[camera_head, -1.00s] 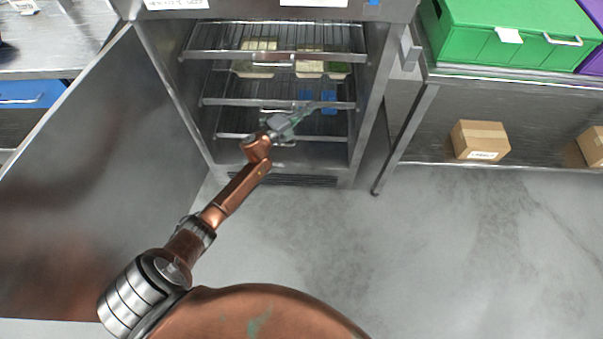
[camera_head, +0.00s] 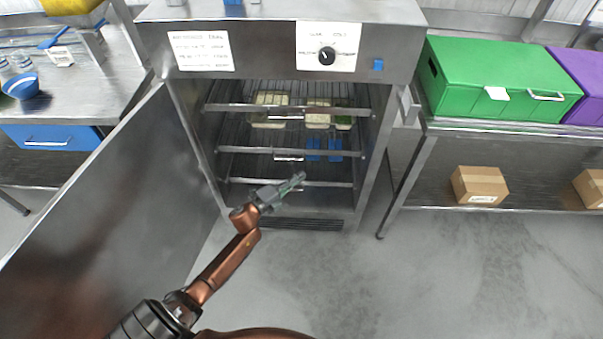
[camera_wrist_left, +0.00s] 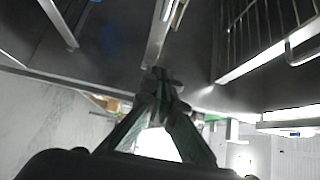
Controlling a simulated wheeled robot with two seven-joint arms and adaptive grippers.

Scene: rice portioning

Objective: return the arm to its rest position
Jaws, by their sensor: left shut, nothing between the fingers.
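My left gripper (camera_head: 292,184) is in front of the open cabinet (camera_head: 388,150), over its lower part in the head view. The gripper is shut and empty. Its fingers come together at the tips in the left wrist view (camera_wrist_left: 162,82). My left arm reaches up from the bottom of the head view, bent at the wrist. My right gripper is in neither view.
The cabinet door (camera_head: 120,215) stands open on the left. Food containers (camera_head: 270,110) sit on the upper rack. Blue items (camera_head: 324,150) lie on a rack below. A steel table (camera_head: 400,220) with a green crate (camera_head: 490,80) stands right. Floor (camera_head: 450,290) is clear in front.

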